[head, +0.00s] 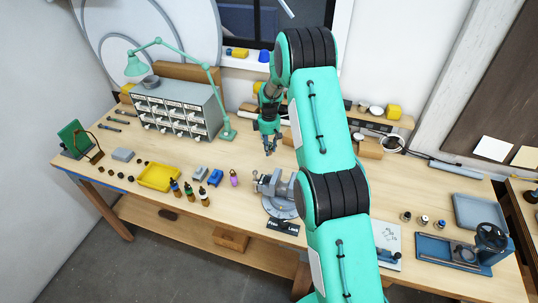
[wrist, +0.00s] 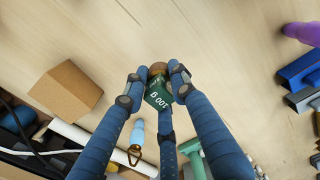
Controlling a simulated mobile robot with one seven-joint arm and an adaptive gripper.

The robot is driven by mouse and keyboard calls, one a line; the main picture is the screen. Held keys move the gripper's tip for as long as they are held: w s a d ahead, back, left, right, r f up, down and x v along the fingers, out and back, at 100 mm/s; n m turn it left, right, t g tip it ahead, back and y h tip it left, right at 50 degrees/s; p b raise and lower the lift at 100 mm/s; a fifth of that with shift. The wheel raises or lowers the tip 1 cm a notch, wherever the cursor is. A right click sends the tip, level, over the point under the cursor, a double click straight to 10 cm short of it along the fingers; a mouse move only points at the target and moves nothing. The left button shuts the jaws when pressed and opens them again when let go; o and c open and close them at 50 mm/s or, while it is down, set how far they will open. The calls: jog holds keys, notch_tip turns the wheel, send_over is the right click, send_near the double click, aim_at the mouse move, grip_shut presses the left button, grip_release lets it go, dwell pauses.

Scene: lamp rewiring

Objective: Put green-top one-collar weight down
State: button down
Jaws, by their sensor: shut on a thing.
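In the wrist view, the green-top weight (wrist: 159,97) shows a dark green face marked 100 g and a brownish end beyond it. My gripper (wrist: 159,77) is shut on it, with fingers on both sides. The collar cannot be made out. In the head view, my gripper (head: 270,148) points down over the workbench (head: 335,172), behind the vise. There the weight is too small to make out. The gap between the weight and the bench top cannot be told.
The grey vise (head: 275,186) stands in front of my gripper. A purple item (head: 234,179) and a blue block (head: 217,177) lie to its left, near the yellow tray (head: 160,177). The drawer cabinet (head: 178,108) stands further left. Small cylinders (head: 423,220) stand at the right.

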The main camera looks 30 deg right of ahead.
jog(key=shift+f, duration=2.1)
jog(key=shift+f, duration=0.1)
jog(key=c, duration=1.4)
grip_release()
jog(key=shift+c, duration=0.2)
notch_tip(320, 180, up, 11)
jog(key=shift+b, duration=0.3)
jog(key=shift+r, duration=0.65)
jog(key=shift+r, duration=0.1)
